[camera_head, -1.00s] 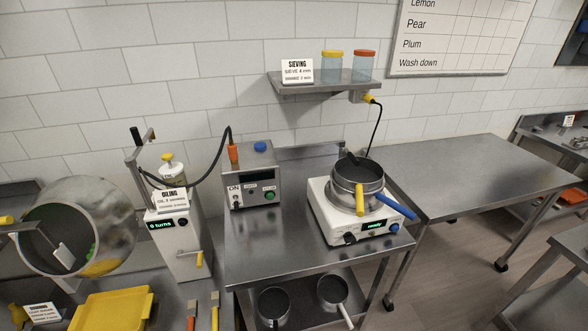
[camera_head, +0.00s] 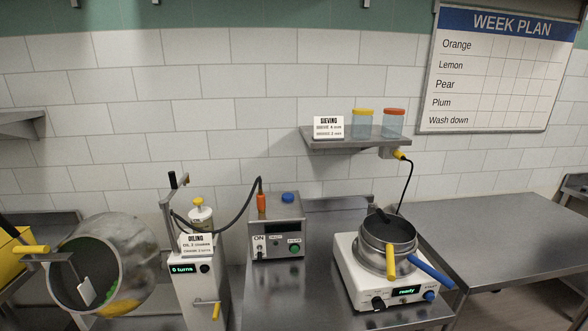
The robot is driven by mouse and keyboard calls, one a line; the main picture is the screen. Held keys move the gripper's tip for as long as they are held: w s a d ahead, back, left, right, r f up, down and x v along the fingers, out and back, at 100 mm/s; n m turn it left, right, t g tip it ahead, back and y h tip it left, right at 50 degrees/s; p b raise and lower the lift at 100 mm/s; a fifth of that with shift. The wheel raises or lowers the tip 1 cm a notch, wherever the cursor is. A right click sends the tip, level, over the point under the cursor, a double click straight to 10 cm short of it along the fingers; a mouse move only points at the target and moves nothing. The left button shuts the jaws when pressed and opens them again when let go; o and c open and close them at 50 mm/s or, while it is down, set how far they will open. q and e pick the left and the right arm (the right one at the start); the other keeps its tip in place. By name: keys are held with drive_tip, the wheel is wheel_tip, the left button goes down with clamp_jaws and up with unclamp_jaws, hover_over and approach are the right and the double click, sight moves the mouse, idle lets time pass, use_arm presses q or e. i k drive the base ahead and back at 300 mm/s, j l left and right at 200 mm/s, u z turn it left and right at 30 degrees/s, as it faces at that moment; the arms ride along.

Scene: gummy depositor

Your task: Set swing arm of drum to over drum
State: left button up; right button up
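The drum (camera_head: 138,262), a tilted see-through vessel with a metal-rimmed mouth, is at the lower left. Green and yellow pieces show inside it. A metal bar with a yellow handle (camera_head: 33,250) reaches to its mouth from the left, and a pale flat paddle (camera_head: 86,291) shows within the mouth. Right of the drum is the oiling unit (camera_head: 192,288), its display reading "0 turns". A metal post with an arm and black grip (camera_head: 180,180) rises at its back left. I cannot tell which of these is the swing arm. Neither gripper is in view.
A control box (camera_head: 277,226) with a cable stands on the steel table. Right of it is a white sieving machine (camera_head: 372,290) reading "ready", bearing a pan with yellow and blue handles. A wall shelf (camera_head: 355,143) holds two jars. An empty steel table (camera_head: 500,235) is at right.

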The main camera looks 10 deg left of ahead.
sight(164, 203)
drive_tip(key=u, duration=1.3)
drive_tip(key=j, duration=0.2)
